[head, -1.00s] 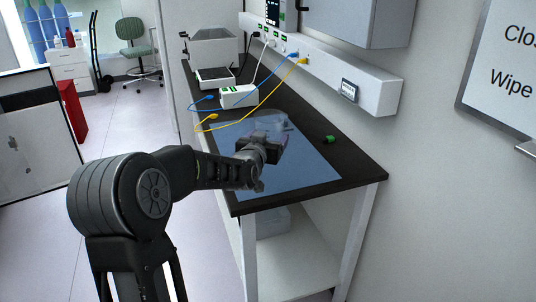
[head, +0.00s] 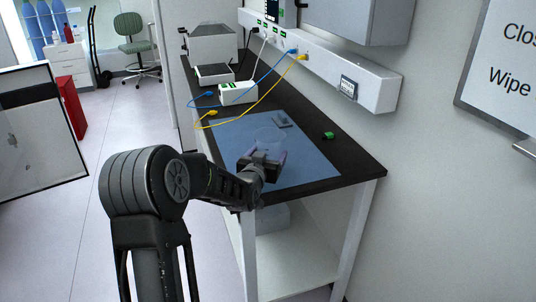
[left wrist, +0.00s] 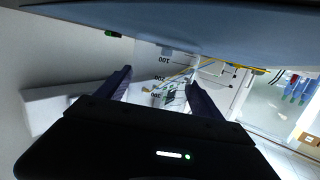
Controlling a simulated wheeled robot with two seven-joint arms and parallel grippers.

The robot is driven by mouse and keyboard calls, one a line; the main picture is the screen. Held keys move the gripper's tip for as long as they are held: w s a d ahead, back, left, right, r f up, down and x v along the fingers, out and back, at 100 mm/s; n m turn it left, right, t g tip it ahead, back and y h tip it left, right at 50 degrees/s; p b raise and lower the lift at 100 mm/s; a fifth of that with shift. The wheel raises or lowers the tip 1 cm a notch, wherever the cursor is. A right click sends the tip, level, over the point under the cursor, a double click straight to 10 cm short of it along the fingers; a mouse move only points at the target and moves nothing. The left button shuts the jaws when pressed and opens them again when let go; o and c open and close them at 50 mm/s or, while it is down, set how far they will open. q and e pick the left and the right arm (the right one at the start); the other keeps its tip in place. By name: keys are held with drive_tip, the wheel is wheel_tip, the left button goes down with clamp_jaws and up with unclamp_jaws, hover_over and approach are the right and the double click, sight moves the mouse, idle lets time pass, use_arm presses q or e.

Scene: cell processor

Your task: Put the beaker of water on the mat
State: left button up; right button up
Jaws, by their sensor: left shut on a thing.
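The clear beaker (head: 268,138) stands out above the blue mat (head: 310,162) in the head view. My left gripper (head: 263,160) is shut on it from the near side, low over the mat's near part. In the left wrist view the beaker (left wrist: 165,75) shows between the two fingers, its printed marks upside down. The mat (left wrist: 230,30) runs across the top of that view, close to the beaker. I cannot tell whether the beaker's base touches the mat. The water is hard to make out. My right gripper is not in view.
A small grey item (head: 281,120) lies at the mat's back edge. A green item (head: 328,135) sits on the dark bench (head: 350,165) to the right. Blue and yellow cables and a white box (head: 238,93) are farther back. A wall rail (head: 345,75) runs along the right.

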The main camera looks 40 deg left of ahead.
use_arm(q)
drive_tip(key=shift+f+b, duration=0.2)
drive_tip(key=shift+b, duration=0.1)
drive_tip(key=o, duration=2.1)
drive_tip(key=shift+r, duration=0.1)
drive_tip(key=shift+r+p, duration=0.25)
drive_tip(key=shift+p, duration=0.2)
drive_tip(key=b+v, duration=0.2)
drive_tip(key=v, duration=1)
drive_tip(key=shift+f, duration=0.15)
